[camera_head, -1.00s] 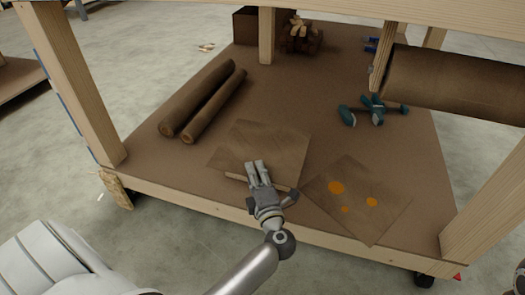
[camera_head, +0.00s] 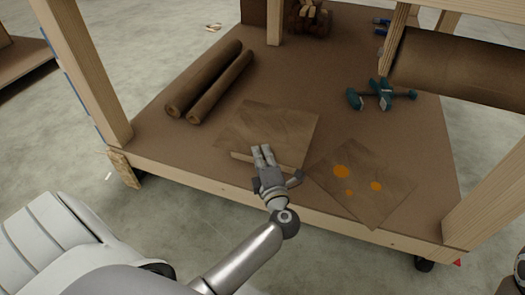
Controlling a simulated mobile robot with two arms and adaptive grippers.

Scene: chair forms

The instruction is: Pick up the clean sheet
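The clean sheet (camera_head: 275,120) is plain brown with no spots. It lies on the lower shelf of the wooden bench, with a pale strip along its front edge (camera_head: 240,157). A second brown sheet (camera_head: 365,200) with orange spots lies to its right. My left gripper (camera_head: 263,150) is at the front edge of the clean sheet, its fingers pointing away over it. The two fingers are close together and side by side; whether they touch or grip the sheet is hidden.
Two brown rolls (camera_head: 208,80) lie at the left of the shelf (camera_head: 165,140). Teal clamps (camera_head: 380,95) lie at the back right. A large roll (camera_head: 455,70) hangs at the right. Wooden posts (camera_head: 85,75) stand at the corners. The middle of the shelf behind the sheets is clear.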

